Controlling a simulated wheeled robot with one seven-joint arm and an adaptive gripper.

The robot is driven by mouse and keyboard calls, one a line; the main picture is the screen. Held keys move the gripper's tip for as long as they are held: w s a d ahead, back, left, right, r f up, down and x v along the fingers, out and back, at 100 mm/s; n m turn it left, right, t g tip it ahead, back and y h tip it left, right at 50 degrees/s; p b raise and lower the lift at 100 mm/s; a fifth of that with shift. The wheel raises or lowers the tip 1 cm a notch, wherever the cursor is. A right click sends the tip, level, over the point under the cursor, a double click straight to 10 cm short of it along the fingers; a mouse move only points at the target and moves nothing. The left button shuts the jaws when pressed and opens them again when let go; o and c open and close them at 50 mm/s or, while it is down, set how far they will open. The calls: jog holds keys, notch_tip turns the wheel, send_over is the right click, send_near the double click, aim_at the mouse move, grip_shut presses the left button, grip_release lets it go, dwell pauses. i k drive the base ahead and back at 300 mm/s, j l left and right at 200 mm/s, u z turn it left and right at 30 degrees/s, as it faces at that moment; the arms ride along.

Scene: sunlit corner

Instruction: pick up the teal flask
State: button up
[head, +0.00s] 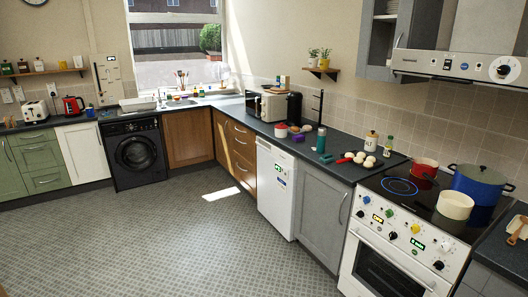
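The teal flask (321,141) stands upright on the dark countertop to the right of the window, near the counter's front edge. A small teal item (326,158) lies on the counter just in front of it. A purple block (299,138) sits to its left. My gripper is not in view.
White round items (366,160) and a red-handled item (345,160) lie right of the flask, with bottles (371,141) behind. The stove (400,215) holds a blue pot (478,188) and smaller pans. The tiled floor (185,240) in front is clear.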

aim_at(321, 143)
jog(key=i+j+u, duration=0.1)
jog(key=i+j, duration=0.45)
jog(key=i, duration=0.25)
jog(key=i+j+u, duration=0.15)
jog(key=i, duration=0.25)
jog(key=i+j, duration=0.3)
jog(key=i, duration=0.15)
jog(key=i+l+z, duration=0.15)
jog(key=i+z, duration=0.15)
jog(key=i, duration=0.9)
jog(key=i+j+z, duration=0.1)
jog(key=i+z, duration=0.2)
jog(key=i, duration=0.95)
